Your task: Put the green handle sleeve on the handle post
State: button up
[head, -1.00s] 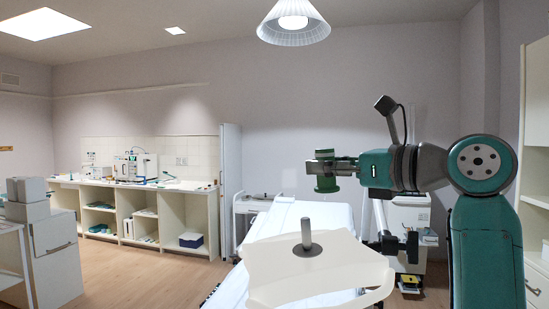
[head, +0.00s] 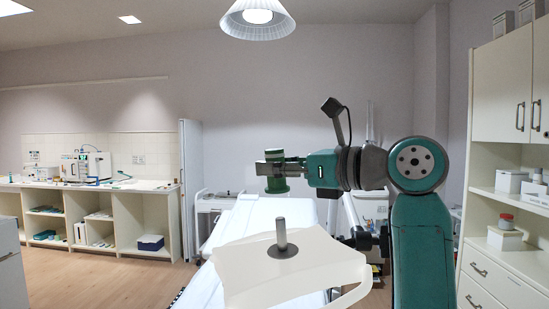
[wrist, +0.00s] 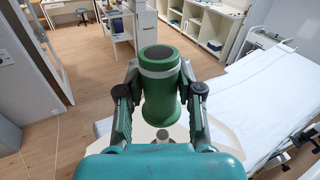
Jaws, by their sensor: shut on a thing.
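The green handle sleeve (head: 276,184) is a dark green spool with a pale band near its top, held upright. My gripper (head: 285,166) is shut on it, with one finger on each side in the wrist view (wrist: 160,92). The handle post (head: 281,233) is a short grey upright peg on a dark round base on a cream panel (head: 245,264). In the head view the sleeve is apart from the post and almost straight above it, slightly left. In the wrist view the post's top (wrist: 162,134) shows below the sleeve, towards my gripper's body.
The white-covered couch (wrist: 265,95) extends behind the panel. A pale loop (head: 352,293) curves from the panel's right side. A ceiling lamp (head: 258,18) hangs above. Cabinets (head: 508,200) stand at the right and a counter (head: 90,187) at the back left. Air around the sleeve looks clear.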

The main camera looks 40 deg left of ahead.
aim_at(281, 218)
jog(key=shift+w+d+f, duration=0.1)
jog(key=shift+w+f, duration=0.05)
jog(key=shift+f, duration=1.65)
jog(key=shift+w+d+f, duration=0.1)
jog(key=shift+w+f, duration=0.05)
jog(key=shift+f, duration=1.7)
dwell(2.4)
jog(key=o, duration=1.1)
jog(key=shift+c, duration=0.2)
jog(key=shift+d, duration=0.1)
jog(key=d, duration=1.1)
jog(key=shift+w+d+r, duration=0.25)
jog(key=shift+w+d, duration=0.15)
